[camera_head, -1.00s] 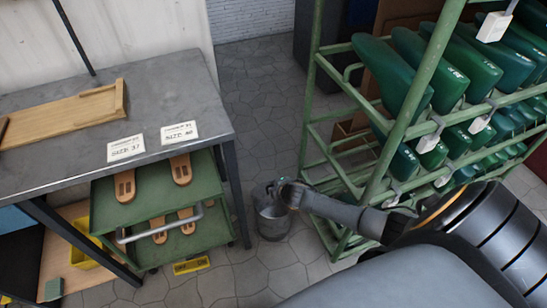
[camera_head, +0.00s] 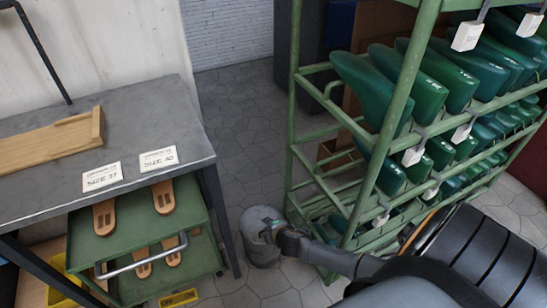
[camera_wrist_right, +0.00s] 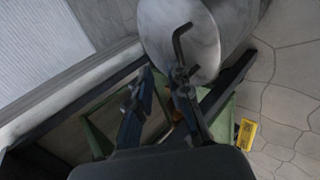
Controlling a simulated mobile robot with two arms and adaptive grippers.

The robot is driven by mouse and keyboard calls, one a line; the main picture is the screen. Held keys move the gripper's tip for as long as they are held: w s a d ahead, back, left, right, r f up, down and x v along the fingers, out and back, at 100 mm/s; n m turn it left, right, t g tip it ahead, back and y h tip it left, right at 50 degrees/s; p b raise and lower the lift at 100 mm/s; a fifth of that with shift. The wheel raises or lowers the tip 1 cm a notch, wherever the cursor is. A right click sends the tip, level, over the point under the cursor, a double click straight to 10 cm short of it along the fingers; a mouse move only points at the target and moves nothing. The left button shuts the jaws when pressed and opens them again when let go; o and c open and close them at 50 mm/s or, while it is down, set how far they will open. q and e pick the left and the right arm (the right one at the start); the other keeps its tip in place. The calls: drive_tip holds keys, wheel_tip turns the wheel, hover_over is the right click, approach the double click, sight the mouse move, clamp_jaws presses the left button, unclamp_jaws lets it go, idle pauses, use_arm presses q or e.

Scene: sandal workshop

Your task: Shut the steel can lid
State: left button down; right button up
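The steel can (camera_head: 264,252) stands on the floor at the foot of the green rack in the head view. Its grey round lid (camera_head: 257,217) lies over the top and looks down or nearly down; my gripper hides part of the rim. In the right wrist view the lid (camera_wrist_right: 205,45) is a pale disc with a dark bent rod in front of it. My right gripper (camera_head: 273,232) is at the can's top right edge. In the wrist view its fingers (camera_wrist_right: 164,76) are apart with nothing clearly between them, close to the lid. My left gripper is out of view.
The green rack (camera_head: 378,165) with green shoe lasts stands right of the can. A grey workbench (camera_head: 40,165) and a green cart (camera_head: 105,245) with wooden soles stand left. A yellow tag (camera_head: 179,298) lies low by the cart. Stone floor behind the can is free.

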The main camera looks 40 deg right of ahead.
drive_tip(key=v, duration=1.1)
drive_tip(key=shift+s, duration=0.15)
drive_tip(key=shift+r, duration=0.15)
